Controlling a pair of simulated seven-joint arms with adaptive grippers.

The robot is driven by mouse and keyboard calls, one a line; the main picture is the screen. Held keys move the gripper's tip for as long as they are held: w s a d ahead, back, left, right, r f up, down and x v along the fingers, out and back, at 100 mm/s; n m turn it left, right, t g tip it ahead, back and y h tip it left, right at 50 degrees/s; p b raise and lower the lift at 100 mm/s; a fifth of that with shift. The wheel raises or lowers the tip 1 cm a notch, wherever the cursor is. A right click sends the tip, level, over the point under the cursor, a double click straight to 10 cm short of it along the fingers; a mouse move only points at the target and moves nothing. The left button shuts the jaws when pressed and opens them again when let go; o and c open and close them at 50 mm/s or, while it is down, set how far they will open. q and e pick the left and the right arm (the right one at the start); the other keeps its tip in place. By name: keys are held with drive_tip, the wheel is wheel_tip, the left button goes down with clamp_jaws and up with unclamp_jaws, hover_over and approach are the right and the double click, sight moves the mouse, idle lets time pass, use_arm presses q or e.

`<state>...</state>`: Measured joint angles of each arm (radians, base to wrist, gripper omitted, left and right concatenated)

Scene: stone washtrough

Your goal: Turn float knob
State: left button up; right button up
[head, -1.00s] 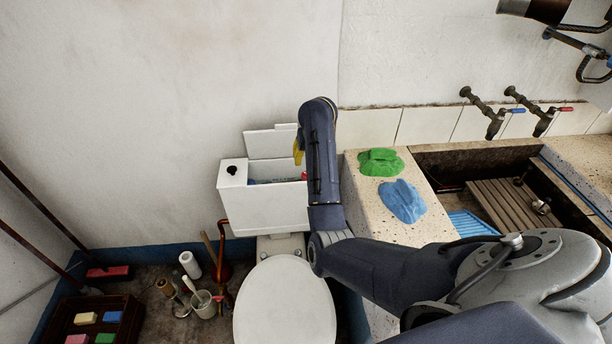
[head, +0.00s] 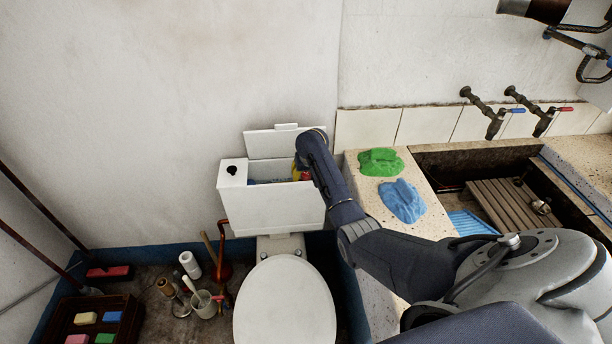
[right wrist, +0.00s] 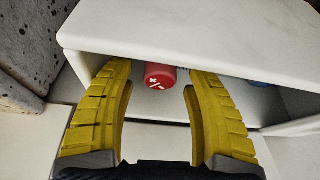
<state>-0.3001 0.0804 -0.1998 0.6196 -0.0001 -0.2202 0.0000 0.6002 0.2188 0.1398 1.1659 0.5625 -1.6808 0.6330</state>
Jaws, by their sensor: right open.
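The float knob (right wrist: 160,76) is a red cylinder with white plus and minus marks on its end, seen inside the white cistern (right wrist: 200,40) in the right wrist view. My right gripper (right wrist: 160,82) has yellow fingers, spread open with one on each side of the knob. A gap shows between the knob and each finger. In the head view the right gripper (head: 298,168) is mostly hidden by my arm at the right end of the open cistern (head: 265,208). The knob cannot be made out there. My left gripper is out of view.
The cistern lid (head: 272,144) stands behind the opening. The toilet seat cover (head: 285,305) is below. A stone ledge (head: 365,205) with green (head: 380,161) and blue (head: 402,200) cloths lies close to the right. A black button (head: 232,170) sits on the cistern's left.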

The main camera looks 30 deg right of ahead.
drive_tip(key=shift+w+f, duration=0.1)
drive_tip(key=shift+f, duration=0.2)
clamp_jaws()
idle(0.5)
